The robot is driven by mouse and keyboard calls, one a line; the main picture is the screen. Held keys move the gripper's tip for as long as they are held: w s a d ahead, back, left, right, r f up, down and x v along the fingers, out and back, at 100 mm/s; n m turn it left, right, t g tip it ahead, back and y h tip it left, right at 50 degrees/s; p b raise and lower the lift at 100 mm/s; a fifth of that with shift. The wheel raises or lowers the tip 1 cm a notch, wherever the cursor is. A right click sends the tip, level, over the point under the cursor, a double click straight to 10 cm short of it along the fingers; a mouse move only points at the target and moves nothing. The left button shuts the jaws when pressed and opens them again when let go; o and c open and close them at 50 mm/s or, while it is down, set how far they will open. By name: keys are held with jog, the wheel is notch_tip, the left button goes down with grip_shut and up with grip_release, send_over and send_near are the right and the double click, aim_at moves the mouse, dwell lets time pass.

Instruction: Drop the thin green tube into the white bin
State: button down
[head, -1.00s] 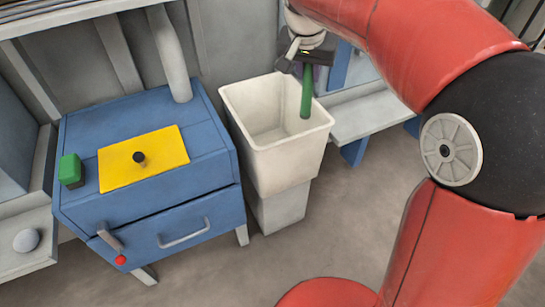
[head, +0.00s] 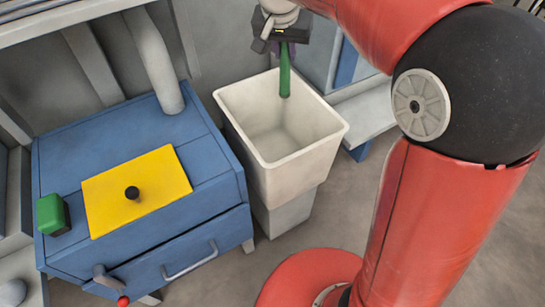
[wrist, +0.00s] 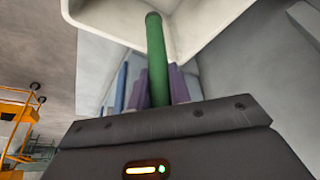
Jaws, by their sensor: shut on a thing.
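The thin green tube (head: 285,72) hangs upright from my gripper (head: 283,46), over the back part of the white bin's opening in the head view. The wrist view shows the tube (wrist: 157,60) between the two purple fingers (wrist: 160,88), which are shut on it. The white bin (head: 297,165) stands open-topped, and the inside that shows is empty. Its rim also shows in the wrist view (wrist: 185,45). I cannot tell exactly how high the tube's lower end is relative to the rim.
A blue cabinet (head: 205,205) stands left of the bin, with a yellow plate (head: 160,185), a black knob and a green block (head: 52,214) on top. A grey bench (head: 365,115) is behind to the right. An orange frame (wrist: 15,115) shows in the wrist view.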

aim_at(284, 87)
jog(key=f, duration=0.2)
jog(key=f+b, duration=0.1)
jog(key=f, duration=0.2)
jog(key=shift+s+d+f, duration=0.15)
jog(key=shift+s+f, duration=0.05)
jog(key=shift+f+b, duration=2.25)
jog(key=shift+f, duration=0.9)
